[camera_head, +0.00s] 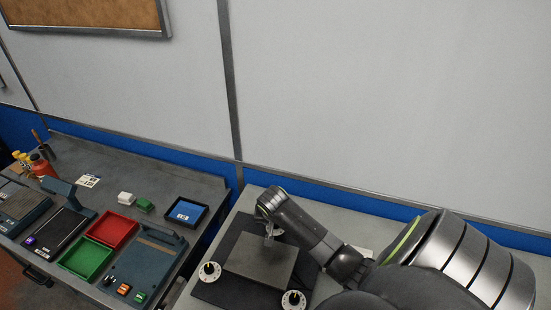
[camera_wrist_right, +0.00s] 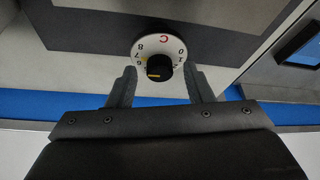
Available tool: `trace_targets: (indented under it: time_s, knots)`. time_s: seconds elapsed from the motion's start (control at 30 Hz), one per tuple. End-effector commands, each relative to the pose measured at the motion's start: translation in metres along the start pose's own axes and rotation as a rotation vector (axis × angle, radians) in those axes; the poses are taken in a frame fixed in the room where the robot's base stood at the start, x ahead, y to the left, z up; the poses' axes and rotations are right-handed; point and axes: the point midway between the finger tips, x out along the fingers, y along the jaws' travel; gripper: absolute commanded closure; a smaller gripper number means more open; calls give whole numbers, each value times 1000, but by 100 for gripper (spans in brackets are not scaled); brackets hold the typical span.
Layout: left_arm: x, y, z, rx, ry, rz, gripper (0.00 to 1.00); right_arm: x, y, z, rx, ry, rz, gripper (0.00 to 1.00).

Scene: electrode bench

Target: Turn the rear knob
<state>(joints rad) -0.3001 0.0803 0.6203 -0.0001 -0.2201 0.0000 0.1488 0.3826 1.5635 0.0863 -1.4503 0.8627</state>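The rear knob (camera_wrist_right: 160,70) shows in the right wrist view as a black cap with a yellow mark. It sits on a white round dial (camera_wrist_right: 143,50) with black digits and a red C. My right gripper (camera_wrist_right: 162,75) is open, with one finger on each side of the knob and a visible gap to it on both sides. In the head view my right gripper (camera_head: 270,230) is over the far edge of the grey block (camera_head: 260,262) and hides the rear knob. My left gripper is not in view.
Two other white dials with black knobs show in the head view, one at the block's left (camera_head: 209,271) and one at its front (camera_head: 293,300). A bench with red (camera_head: 112,229) and green (camera_head: 85,258) trays stands at the left. A wall is close behind.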

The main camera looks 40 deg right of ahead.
Motion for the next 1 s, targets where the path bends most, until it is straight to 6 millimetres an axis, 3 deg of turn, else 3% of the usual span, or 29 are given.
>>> trace_targets:
  time_s: [0.2, 0.37, 0.77, 1.0]
  knots:
    - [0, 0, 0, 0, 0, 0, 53, -2, 0, 0, 0, 0, 0, 53]
    - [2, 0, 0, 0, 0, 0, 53, -16, 0, 0, -1, 2, -2, 53]
    - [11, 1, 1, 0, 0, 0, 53, -89, 0, 0, -1, 4, -3, 53]
    - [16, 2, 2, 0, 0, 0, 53, -142, -1, -1, -1, 5, -5, 53]
